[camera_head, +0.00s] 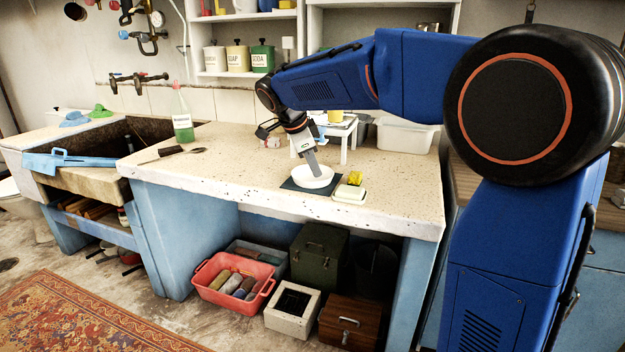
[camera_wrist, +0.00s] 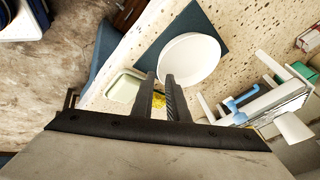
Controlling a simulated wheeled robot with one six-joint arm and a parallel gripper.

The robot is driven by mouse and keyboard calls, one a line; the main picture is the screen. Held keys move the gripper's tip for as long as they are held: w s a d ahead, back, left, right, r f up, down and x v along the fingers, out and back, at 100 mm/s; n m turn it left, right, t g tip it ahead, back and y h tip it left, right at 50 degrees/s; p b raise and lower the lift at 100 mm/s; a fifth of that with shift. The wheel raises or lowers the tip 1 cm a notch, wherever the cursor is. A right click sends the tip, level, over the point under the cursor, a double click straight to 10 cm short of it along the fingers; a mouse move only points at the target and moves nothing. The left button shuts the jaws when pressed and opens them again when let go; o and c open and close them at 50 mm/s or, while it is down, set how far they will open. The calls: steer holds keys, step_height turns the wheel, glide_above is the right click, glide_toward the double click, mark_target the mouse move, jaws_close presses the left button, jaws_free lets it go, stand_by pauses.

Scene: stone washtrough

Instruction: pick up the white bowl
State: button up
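The white bowl (camera_head: 318,181) sits upright on a dark blue-green mat (camera_head: 291,185) near the front edge of the speckled counter. My gripper (camera_head: 313,166) points down over the bowl, its fingers overlapping the bowl in the head view. In the wrist view, the bowl (camera_wrist: 192,58) lies just beyond the fingertips of my gripper (camera_wrist: 160,76). The fingers are apart with a narrow gap, and the near edge of the bowl is beside or between the tips. I cannot tell whether they touch it. The bowl looks empty.
A pale dish (camera_head: 349,194) with a yellow sponge (camera_head: 354,178) stands right of the bowl. A small white rack (camera_head: 345,137) stands behind. A green bottle (camera_head: 181,116) and a brush (camera_head: 172,151) are to the left. The counter between them and the bowl is clear.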

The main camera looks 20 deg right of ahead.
mark_target(318, 190)
steer(key=shift+x, duration=2.85)
steer(key=shift+s+a+f, duration=0.1)
steer(key=shift+a+f, duration=0.05)
jaws_close()
